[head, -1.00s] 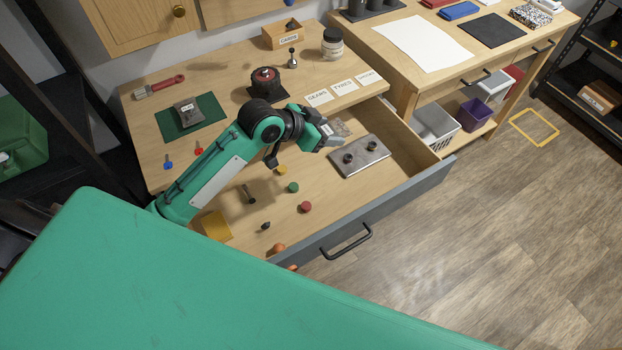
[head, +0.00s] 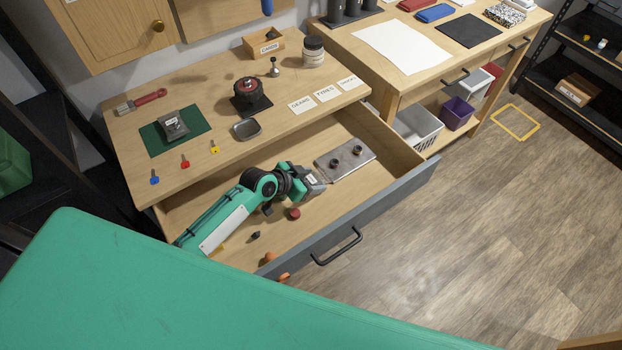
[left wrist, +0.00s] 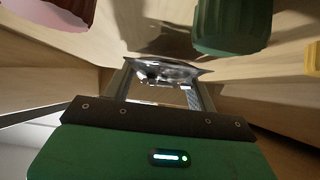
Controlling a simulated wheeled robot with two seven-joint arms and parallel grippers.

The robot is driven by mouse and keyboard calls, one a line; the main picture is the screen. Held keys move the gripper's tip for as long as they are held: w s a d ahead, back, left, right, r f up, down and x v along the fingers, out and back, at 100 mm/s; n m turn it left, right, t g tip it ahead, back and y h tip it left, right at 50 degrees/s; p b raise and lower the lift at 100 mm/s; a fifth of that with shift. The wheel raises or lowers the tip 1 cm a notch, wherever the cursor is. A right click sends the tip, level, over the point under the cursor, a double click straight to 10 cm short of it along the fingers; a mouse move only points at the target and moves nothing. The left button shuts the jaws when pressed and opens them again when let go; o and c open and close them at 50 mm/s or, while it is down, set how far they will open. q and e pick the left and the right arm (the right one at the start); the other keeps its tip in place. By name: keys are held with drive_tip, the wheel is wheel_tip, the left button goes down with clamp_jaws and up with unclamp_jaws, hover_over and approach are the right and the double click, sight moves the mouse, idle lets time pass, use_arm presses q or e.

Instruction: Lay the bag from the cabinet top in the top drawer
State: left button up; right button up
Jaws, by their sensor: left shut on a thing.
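The top drawer (head: 395,190) stands pulled open beneath the cabinet top (head: 200,90). My left gripper (head: 316,188) reaches down inside it, close to a grey metal plate. In the left wrist view, the gripper (left wrist: 163,90) is shut on a shiny, clear-and-silver bag (left wrist: 165,72). The bag spans between the two fingertips, low near the drawer's wooden floor. I cannot tell whether it touches the floor. In the head view the bag is hard to make out at the gripper. My right gripper is not in view.
The metal plate (head: 345,160) with two dark posts lies right of the gripper. A red knob (head: 293,214) and a green cylinder (left wrist: 232,25) are close by. The drawer front has a black handle (head: 337,247). A small dark tray (head: 246,129) sits on the cabinet top.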

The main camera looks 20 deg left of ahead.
use_arm(q)
drive_tip(key=shift+f, duration=0.15)
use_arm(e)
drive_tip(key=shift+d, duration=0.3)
use_arm(q)
drive_tip(key=shift+f, duration=0.15)
drive_tip(key=o, duration=1)
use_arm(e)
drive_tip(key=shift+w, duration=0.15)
